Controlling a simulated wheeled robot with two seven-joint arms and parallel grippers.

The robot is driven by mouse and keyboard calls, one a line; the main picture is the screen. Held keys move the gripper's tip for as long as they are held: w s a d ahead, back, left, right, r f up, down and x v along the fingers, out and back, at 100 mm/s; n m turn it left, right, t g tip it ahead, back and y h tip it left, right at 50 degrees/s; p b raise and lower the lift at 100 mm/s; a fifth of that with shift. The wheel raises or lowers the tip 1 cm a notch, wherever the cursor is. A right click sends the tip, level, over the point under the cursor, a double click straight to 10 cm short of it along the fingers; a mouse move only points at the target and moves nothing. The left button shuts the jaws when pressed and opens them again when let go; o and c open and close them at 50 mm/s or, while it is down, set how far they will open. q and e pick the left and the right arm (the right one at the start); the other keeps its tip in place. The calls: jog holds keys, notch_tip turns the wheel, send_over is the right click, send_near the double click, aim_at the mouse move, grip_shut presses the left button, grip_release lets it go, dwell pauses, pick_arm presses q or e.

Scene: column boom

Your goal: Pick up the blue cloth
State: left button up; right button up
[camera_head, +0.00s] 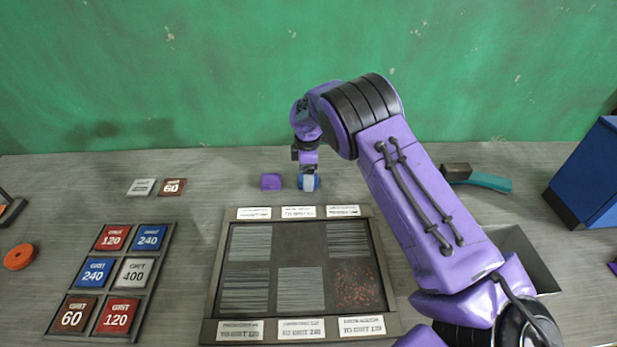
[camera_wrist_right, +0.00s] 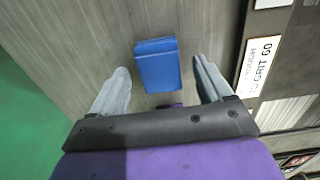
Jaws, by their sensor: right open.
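The blue cloth (camera_wrist_right: 158,65) is a small folded blue block lying on the grey table. In the right wrist view it lies between the two grey fingers of my right gripper (camera_wrist_right: 163,86), with a gap on each side. In the head view the cloth (camera_head: 316,183) is partly hidden behind a grey finger of my right gripper (camera_head: 308,182), which points down at it from above. My right gripper is open and empty. My left gripper is not in view.
A small purple block (camera_head: 271,182) lies just left of the cloth. A framed panel of sanding samples (camera_head: 212,290) and a tray of grit tiles (camera_head: 144,285) lie nearer. A teal-handled tool (camera_head: 490,181), grey bin (camera_head: 530,258) and blue box (camera_head: 590,178) are right. A green wall stands behind.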

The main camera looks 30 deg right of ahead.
jog(key=shift+d+f, duration=0.1)
jog(key=shift+f, duration=0.55)
jog(key=shift+s, duration=0.1)
jog(key=c, duration=1.1)
jog(key=shift+o, duration=0.2)
